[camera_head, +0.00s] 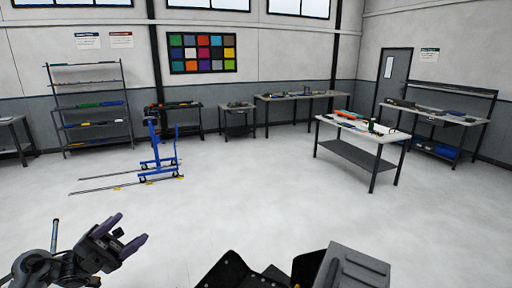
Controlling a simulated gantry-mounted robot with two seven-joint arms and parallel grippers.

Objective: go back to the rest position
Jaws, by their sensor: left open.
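My left gripper (127,238) shows at the lower left, with two purple-grey fingers spread apart and nothing between them. It is held over bare floor, away from every table. Dark parts of my own body fill the bottom edge right of centre. My right gripper cannot be seen.
The pale floor (235,185) ahead is clear. A blue wheeled cart (158,150) with long rails stands left of centre. A work table (362,135) with tools is at the right. Shelves (90,105), benches (297,96) and a door (393,75) line the walls.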

